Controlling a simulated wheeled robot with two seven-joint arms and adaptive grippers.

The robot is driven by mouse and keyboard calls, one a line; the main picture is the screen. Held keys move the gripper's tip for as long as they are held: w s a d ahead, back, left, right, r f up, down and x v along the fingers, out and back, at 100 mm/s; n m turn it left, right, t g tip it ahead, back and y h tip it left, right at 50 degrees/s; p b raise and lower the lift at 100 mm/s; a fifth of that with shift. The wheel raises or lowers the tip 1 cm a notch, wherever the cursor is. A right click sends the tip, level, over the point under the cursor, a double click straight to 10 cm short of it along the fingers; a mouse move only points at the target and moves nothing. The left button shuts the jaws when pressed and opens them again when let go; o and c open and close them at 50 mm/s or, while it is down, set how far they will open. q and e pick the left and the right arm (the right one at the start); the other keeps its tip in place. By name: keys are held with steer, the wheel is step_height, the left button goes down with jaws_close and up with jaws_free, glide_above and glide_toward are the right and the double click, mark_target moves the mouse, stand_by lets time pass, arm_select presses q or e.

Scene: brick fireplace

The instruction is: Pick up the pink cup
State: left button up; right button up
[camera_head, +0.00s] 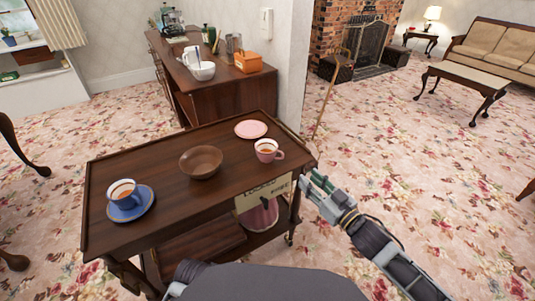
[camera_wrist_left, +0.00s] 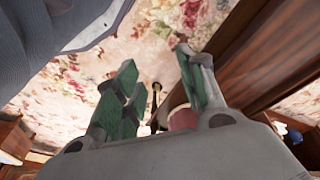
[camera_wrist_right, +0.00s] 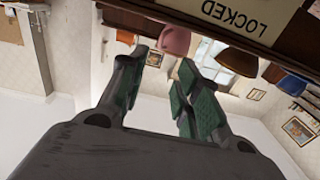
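The pink cup (camera_head: 268,149) stands upright near the right end of the dark wooden cart (camera_head: 110,226), with brown liquid in it and its handle to the right. My right gripper (camera_head: 315,188) is just off the cart's right edge, near the cup but apart from it. In the right wrist view its fingers (camera_wrist_right: 158,88) are spread with nothing between them, and the pink cup (camera_wrist_right: 175,41) shows past them, upside down. My left gripper (camera_wrist_left: 160,88) is open and empty in the left wrist view, low beside dark wood; its fingers cannot be made out in the head view.
The cart also holds a pink saucer (camera_head: 251,129), a brown bowl (camera_head: 201,162) and a blue cup (camera_head: 124,194) on a blue saucer (camera_head: 146,208). A "LOCKED" sign (camera_head: 264,192) hangs on the front edge. A cane (camera_head: 326,103) leans behind. Open carpet lies right.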

steer(key=shift+w+a, duration=0.1)
steer(key=shift+w, duration=0.05)
arm_select(q)
steer(key=shift+w+d+r+b, duration=0.1)
steer(key=shift+d+r+b, duration=0.1)
steer(key=shift+r+b, duration=0.6)
arm_select(e)
steer(key=x, duration=0.8)
steer(key=shift+w+a, duration=0.1)
arm_select(q)
steer(key=shift+r, duration=0.15)
